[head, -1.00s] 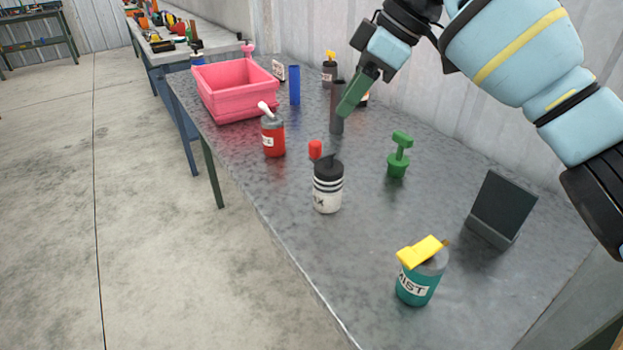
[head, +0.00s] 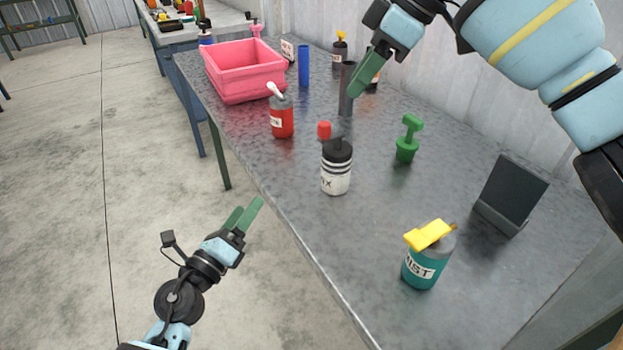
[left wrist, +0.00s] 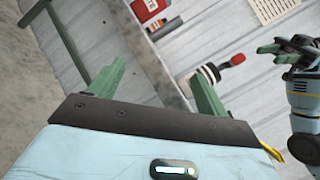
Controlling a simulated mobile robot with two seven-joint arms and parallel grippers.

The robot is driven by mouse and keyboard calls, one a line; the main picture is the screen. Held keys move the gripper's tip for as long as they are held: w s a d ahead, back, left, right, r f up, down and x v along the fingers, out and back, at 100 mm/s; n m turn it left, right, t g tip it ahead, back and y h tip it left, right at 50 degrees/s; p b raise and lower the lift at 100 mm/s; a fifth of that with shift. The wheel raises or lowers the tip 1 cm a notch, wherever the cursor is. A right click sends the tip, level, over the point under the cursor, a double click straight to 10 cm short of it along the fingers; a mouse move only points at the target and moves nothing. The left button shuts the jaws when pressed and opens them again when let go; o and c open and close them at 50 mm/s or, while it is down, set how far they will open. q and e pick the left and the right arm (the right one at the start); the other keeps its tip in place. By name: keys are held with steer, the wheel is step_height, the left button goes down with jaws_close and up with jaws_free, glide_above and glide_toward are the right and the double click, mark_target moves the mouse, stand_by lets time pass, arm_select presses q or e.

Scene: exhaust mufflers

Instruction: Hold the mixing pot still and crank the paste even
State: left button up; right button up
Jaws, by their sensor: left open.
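The mixing pot (head: 336,170) is white with black bands, a black lid and a red crank knob (head: 324,130). It stands upright near the table's front edge in the head view. It also shows in the left wrist view (left wrist: 205,76), beyond my fingers. My left gripper (head: 246,213) is open and empty, off the table's front edge to the lower left of the pot. Its two green fingers stand apart in the left wrist view (left wrist: 157,90). My right gripper (head: 366,74) hangs above the back of the table, apart from the pot. Its finger gap is not clear. The paste is hidden.
A red bottle (head: 281,117) and pink bin (head: 245,75) stand left of the pot. A green plunger-like item (head: 408,140), dark stand (head: 510,195) and teal MIST can (head: 425,265) stand to the right. A dark cylinder (head: 346,92) is behind. Bare table (head: 375,210) surrounds the pot.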

mark_target(342, 164)
arm_select(q)
steer(key=w+d+r+m+h, duration=0.1)
steer(key=r+m, duration=0.1)
steer(key=m, duration=0.1)
steer(key=w+d+r+m+g+h, duration=0.1)
steer(key=w+d+r+m, duration=0.1)
steer(key=w+d+r+m+g+h, duration=0.1)
steer(key=w+d+r+m, duration=0.1)
steer(key=r+m, duration=0.1)
steer(key=shift+m, duration=0.3)
steer(key=d+m+g+h, duration=0.1)
steer(key=d+m, duration=0.1)
steer(key=d+m+g, duration=0.1)
steer(key=d, duration=0.2)
steer(key=s+d+m+g+h, duration=0.1)
steer(key=d+m+g, duration=0.1)
steer(key=d, duration=0.1)
steer(key=shift+d+f+m+h, duration=0.15)
steer(key=shift+d+m+h, duration=0.05)
steer(key=shift+m+h, duration=0.1)
steer(key=shift+x, duration=3.9)
steer(key=shift+c, duration=0.4)
steer(key=c, duration=1)
steer(key=shift+c, duration=0.2)
